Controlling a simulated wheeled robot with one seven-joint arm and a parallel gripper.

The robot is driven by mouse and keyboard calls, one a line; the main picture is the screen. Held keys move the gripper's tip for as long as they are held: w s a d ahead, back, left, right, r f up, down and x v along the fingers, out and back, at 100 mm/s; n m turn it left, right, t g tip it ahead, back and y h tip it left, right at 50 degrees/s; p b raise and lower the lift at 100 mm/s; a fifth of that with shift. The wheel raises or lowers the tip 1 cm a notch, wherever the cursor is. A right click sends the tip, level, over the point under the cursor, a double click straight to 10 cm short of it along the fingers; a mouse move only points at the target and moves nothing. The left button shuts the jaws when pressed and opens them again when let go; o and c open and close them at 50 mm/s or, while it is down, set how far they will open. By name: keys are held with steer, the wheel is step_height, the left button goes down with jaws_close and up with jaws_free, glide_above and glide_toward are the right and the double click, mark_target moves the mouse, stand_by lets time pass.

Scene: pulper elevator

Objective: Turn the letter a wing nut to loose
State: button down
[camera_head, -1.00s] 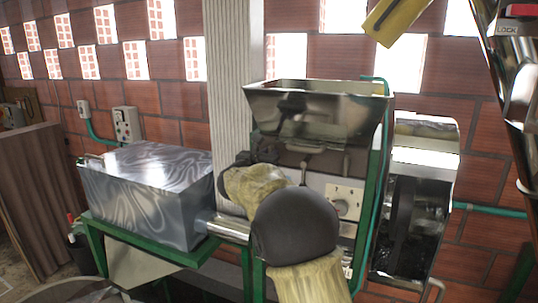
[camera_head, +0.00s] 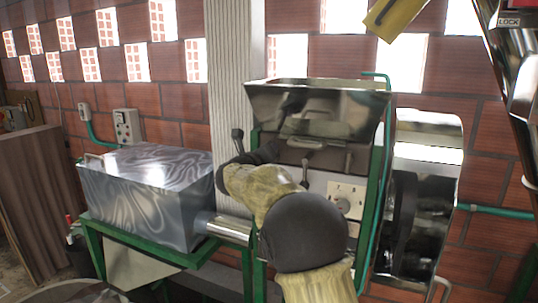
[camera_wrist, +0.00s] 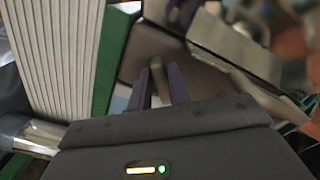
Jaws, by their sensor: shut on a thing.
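The pulper's metal hopper (camera_head: 315,112) stands above a grey front panel with dark levers. One dark lever (camera_head: 237,138) sticks up at the panel's left, and another dark lever (camera_head: 305,168) shows just above my arm. In the wrist view, my gripper (camera_wrist: 160,84) has its two purplish fingers on either side of a small brownish-grey upright piece (camera_wrist: 157,70), which looks like a wing of a wing nut. The gripper is shut on it. In the head view my arm hides the fingers. No letter marking is readable.
A shiny metal box (camera_head: 145,195) sits on a green frame (camera_head: 150,243) at the left. A ribbed pale column (camera_head: 235,75) stands behind. A green post (camera_head: 374,190) and a metal-cased wheel (camera_head: 410,205) are at the right. A white socket panel (camera_head: 346,196) is close beside my arm.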

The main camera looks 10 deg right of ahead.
steer(key=n, duration=0.3)
steer(key=n+p, duration=0.1)
steer(key=n, duration=0.6)
steer(key=shift+w+a+f+p, duration=0.1)
steer(key=shift+a+f+p, duration=0.1)
steer(key=shift+f+p, duration=0.15)
steer(key=shift+n, duration=0.3)
steer(key=c, duration=1.3)
jaws_free()
steer(key=b+v, duration=0.8)
steer(key=v, duration=0.9)
